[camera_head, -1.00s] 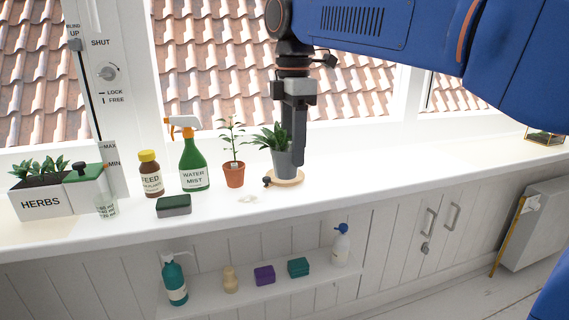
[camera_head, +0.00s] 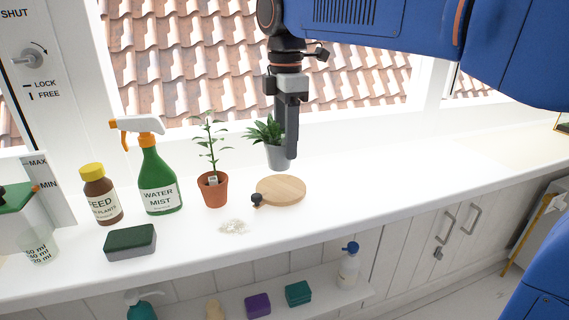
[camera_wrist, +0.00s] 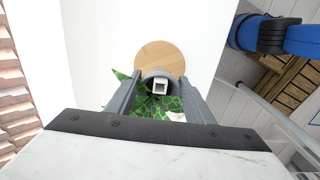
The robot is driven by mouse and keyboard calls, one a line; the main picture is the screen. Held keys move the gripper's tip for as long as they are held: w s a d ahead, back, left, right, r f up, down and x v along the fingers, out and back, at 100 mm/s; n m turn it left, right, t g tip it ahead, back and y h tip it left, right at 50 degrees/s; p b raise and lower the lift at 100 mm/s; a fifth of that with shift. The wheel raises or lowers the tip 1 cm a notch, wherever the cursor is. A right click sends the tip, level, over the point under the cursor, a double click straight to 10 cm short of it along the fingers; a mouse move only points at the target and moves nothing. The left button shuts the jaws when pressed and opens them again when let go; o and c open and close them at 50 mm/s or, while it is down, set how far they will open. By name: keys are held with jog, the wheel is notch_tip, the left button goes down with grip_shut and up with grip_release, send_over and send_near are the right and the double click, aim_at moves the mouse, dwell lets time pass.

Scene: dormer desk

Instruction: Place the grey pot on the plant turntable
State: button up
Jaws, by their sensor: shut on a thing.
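The grey pot (camera_head: 279,157) holds a leafy green plant (camera_head: 265,130). My gripper (camera_head: 290,152) is shut on the pot. The pot looks upright in the head view, just beyond the far edge of the plant turntable (camera_head: 283,191), a round wooden disc with a small black knob (camera_head: 257,200) at its front left. The disc's top is bare. In the wrist view the pot (camera_wrist: 155,72) is between my fingers and overlaps the near edge of the turntable (camera_wrist: 160,55). I cannot tell the pot's exact height above the sill.
A terracotta pot (camera_head: 213,190) with a thin plant stands left of the turntable. White crumbs (camera_head: 233,227) lie in front of it. Further left are a green spray bottle (camera_head: 160,185), a brown feed bottle (camera_head: 101,196) and a sponge (camera_head: 130,243). The sill to the right is clear.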

aim_at(286, 161)
jog(key=shift+f, duration=2.75)
jog(key=shift+f, duration=0.1)
jog(key=o, duration=1.2)
notch_tip(286, 161, up, 12)
jog(key=shift+r, duration=0.1)
jog(key=s+d+f+m+t, duration=0.1)
jog(key=s+d+f+m, duration=0.35)
jog(key=d, duration=0.55)
jog(key=s+d+f+m+t, duration=0.2)
jog(key=s+d+f+m, duration=0.6)
jog(key=f, duration=0.4)
jog(key=s+d+f+m+t, duration=0.1)
jog(key=s+d+f+m, duration=0.7)
jog(key=f, duration=0.4)
jog(key=shift+s+m+t, duration=0.3)
jog(key=shift+m+t, duration=0.05)
jog(key=shift+t, duration=0.05)
